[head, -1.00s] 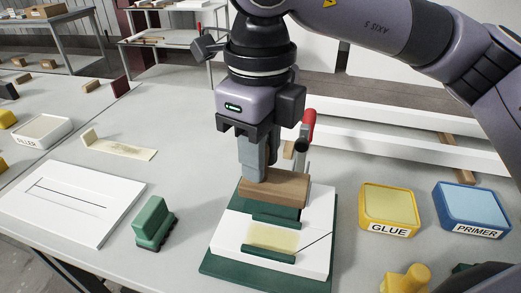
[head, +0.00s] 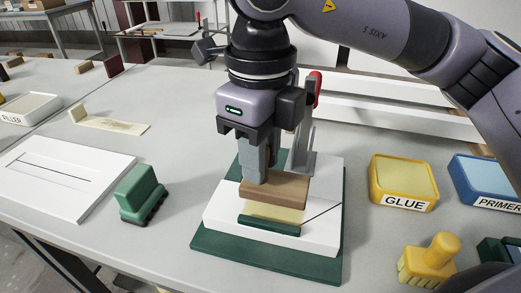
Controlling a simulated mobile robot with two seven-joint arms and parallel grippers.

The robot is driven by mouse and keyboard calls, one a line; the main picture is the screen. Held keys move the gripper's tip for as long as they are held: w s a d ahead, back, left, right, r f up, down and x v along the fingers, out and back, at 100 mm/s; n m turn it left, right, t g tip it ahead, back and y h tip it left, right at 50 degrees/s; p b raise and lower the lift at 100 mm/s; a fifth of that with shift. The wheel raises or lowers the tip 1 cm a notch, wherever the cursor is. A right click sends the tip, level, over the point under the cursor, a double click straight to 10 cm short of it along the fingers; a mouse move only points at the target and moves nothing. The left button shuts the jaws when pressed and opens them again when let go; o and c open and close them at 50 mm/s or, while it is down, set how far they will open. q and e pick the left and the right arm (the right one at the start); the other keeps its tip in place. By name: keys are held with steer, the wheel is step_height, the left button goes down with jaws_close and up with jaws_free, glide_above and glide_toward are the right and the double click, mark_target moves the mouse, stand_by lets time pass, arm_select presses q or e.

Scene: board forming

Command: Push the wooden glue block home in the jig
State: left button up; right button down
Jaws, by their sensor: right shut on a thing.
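The wooden glue block (head: 283,190) is a brown bar held flat in my right gripper (head: 259,180), which comes down from above with its fingers shut on it. The block is over the white board in the green jig (head: 215,243), just behind the yellowish glue patch (head: 278,214). Whether it touches the board or the rear green rail I cannot tell. A green front rail (head: 268,226) lies across the board before the patch. A toggle clamp with a red handle (head: 316,85) stands at the back of the jig. My left gripper is out of view.
A yellow glue tray (head: 403,182), a blue primer tray (head: 490,180) and a yellow-handled tool (head: 430,260) stand right of the jig. A green-handled brush (head: 140,192) and a white slotted board (head: 65,176) lie to the left.

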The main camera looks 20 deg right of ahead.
mark_target(276, 172)
steer(key=shift+f+b, duration=0.4)
steer(key=shift+f, duration=0.5)
steer(key=shift+b, duration=0.55)
stand_by(1.1)
steer(key=shift+f+b, duration=1.1)
steer(key=shift+b, duration=0.05)
steer(key=c, duration=0.8)
jaws_free()
